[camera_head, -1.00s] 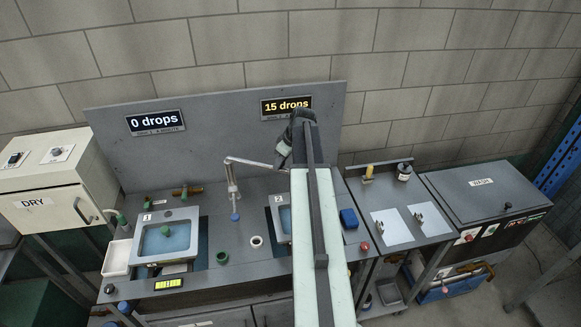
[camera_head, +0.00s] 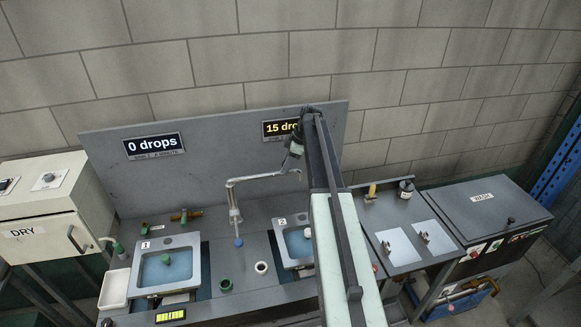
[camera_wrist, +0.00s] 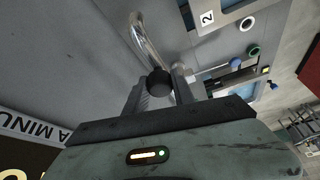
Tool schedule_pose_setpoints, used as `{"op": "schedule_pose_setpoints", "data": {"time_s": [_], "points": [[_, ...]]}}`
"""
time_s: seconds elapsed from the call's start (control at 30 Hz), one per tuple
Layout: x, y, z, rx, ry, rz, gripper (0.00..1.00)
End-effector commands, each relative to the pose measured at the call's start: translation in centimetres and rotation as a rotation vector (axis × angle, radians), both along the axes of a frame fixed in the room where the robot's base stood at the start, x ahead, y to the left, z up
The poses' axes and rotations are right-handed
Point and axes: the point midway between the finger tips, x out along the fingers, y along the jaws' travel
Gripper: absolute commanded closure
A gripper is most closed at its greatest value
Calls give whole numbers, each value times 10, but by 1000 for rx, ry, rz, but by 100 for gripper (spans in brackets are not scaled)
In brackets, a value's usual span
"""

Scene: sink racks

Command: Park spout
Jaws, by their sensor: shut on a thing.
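The spout (camera_head: 265,177) is a thin silver pipe. It rises from the counter between the two sinks, bends, and reaches right toward the back of sink 2 (camera_head: 284,250). It also shows in the wrist view (camera_wrist: 150,42), ending at a dark round tip (camera_wrist: 160,81) between my fingers. My gripper (camera_wrist: 162,88) is shut on the spout's end; in the head view it is small and dark near the spout's right end (camera_head: 297,165). Sink 1 (camera_head: 143,276) is at the left with blue water. My arm hides part of sink 2's right side.
Panel signs read "0 drops" (camera_head: 154,146) and, partly covered by my arm, "15 dro" (camera_head: 280,129). A green cup (camera_head: 226,286) and a white ring (camera_head: 261,268) stand between the sinks. A DRY cabinet (camera_head: 40,225) is left, a WASH unit (camera_head: 485,210) right.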

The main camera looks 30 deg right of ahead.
Motion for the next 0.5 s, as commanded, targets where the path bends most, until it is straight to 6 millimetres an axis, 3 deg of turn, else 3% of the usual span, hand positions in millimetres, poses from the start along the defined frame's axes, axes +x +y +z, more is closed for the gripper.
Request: {"op": "schedule_pose_setpoints", "data": {"time_s": [0.33,0.37,0.4,0.43,0.5], "points": [[7,6,0,-13,-5,11,100],[7,7,0,-13,-5,12,65],[7,8,0,-13,-4,13,53],[8,9,0,-12,-4,15,48],[8,11,0,-11,-3,16,48]]}}
